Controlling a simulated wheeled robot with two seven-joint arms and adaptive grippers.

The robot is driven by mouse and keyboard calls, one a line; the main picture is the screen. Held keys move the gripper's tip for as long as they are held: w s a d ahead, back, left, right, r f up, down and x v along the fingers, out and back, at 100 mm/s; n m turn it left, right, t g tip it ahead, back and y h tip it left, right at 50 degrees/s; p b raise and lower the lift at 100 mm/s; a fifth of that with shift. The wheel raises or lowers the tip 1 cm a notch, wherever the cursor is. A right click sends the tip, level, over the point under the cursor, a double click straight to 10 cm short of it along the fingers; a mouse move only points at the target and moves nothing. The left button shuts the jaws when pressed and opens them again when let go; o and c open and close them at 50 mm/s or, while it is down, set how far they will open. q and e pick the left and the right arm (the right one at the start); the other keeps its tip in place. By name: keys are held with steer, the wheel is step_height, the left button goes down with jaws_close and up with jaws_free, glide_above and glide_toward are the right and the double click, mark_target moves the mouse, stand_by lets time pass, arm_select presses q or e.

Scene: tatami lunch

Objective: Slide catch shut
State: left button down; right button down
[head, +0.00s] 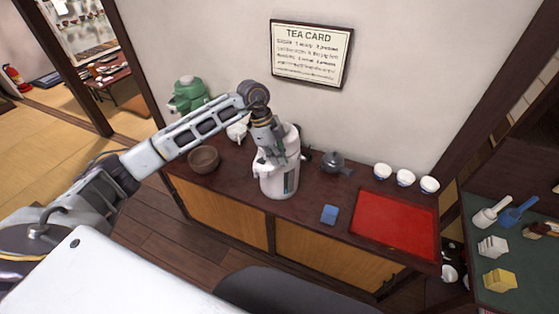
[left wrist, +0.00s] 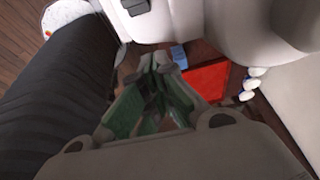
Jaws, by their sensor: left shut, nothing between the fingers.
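A white pot with a dark-blue panel on its front (head: 278,182) stands upright on the dark sideboard. My left gripper (head: 276,158) points down at the top of the pot, in front of its upper part. Its fingers are shut with nothing between them. In the left wrist view the closed green-padded fingers (left wrist: 158,70) are close to large white surfaces that look like the pot (left wrist: 245,30). I cannot make out the catch; the gripper covers part of the pot's top. Contact cannot be told. My right gripper is not in view.
On the sideboard are a brown bowl (head: 203,160), a green pot (head: 188,95), a grey teapot (head: 334,162), a blue block (head: 329,214), a red tray (head: 395,224) and white cups (head: 405,177). A tea card (head: 311,53) hangs on the wall behind.

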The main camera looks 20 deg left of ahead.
arm_select(q)
steer(key=shift+w+a+r, duration=0.1)
steer(key=shift+a+r, duration=0.4)
steer(key=shift+a, duration=0.1)
steer(key=shift+a+r, duration=0.1)
steer(key=shift+r, duration=0.6)
steer(key=b+v, duration=0.1)
steer(key=v, duration=0.5)
steer(key=shift+r, duration=0.3)
steer(key=shift+a, duration=0.1)
